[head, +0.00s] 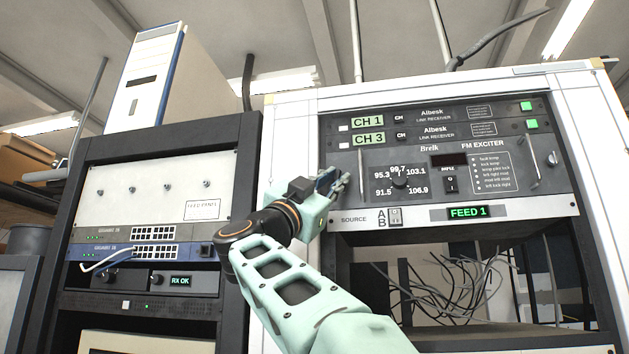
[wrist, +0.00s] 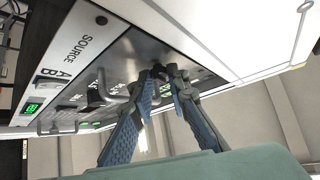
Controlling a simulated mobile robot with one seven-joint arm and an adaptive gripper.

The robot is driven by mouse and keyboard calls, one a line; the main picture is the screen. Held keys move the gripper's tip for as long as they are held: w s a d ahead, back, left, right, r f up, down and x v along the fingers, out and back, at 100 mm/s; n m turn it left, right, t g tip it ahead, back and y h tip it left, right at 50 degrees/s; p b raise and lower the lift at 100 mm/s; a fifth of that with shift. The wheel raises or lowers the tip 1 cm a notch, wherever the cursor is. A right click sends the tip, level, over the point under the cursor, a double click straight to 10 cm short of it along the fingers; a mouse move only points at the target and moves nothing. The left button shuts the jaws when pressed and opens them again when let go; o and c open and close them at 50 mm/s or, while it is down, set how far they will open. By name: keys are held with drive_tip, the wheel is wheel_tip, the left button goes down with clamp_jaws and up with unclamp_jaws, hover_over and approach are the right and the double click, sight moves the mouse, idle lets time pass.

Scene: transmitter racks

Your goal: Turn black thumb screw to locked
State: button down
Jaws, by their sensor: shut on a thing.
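The black thumb screw (wrist: 157,70) shows small and dark at the fingertips in the wrist view, at the edge of the grey exciter panel. My gripper (wrist: 160,84) is shut on it, one finger on each side. The fingers cover part of it, and its turn position and any locked mark cannot be read. In the head view my gripper (head: 339,181) is at the left edge of the FM exciter panel (head: 470,205), and the thumb screw is hidden behind it.
The tuning dial knob (head: 400,181) is just right of my gripper. A metal handle (head: 543,163) stands out at the exciter's right end. The SOURCE switch (head: 396,217) and green FEED 1 display (head: 467,212) are below. A dark rack (head: 150,205) stands left.

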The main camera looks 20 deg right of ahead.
drive_tip(key=m+g+p, duration=0.1)
drive_tip(key=r+m+g+p, duration=0.1)
drive_tip(key=m, duration=0.1)
drive_tip(key=shift+w+a+g, duration=0.2)
drive_tip(key=shift+g, duration=0.2)
drive_tip(key=shift+f+m+g+p, duration=0.15)
drive_tip(key=shift+m+g+p, duration=0.4)
drive_tip(key=shift+m, duration=0.3)
drive_tip(key=shift+f+m+g+p, duration=0.15)
drive_tip(key=shift+m+g+p, duration=0.15)
drive_tip(key=shift+m+g, duration=0.45)
drive_tip(key=shift+m, duration=0.5)
drive_tip(key=shift+r+m+g+y, duration=0.1)
drive_tip(key=shift+m+g+y, duration=0.3)
drive_tip(key=shift+m+g, duration=0.45)
drive_tip(key=c, duration=1.8)
unclamp_jaws()
drive_tip(key=shift+c, duration=0.2)
drive_tip(key=v, duration=1.2)
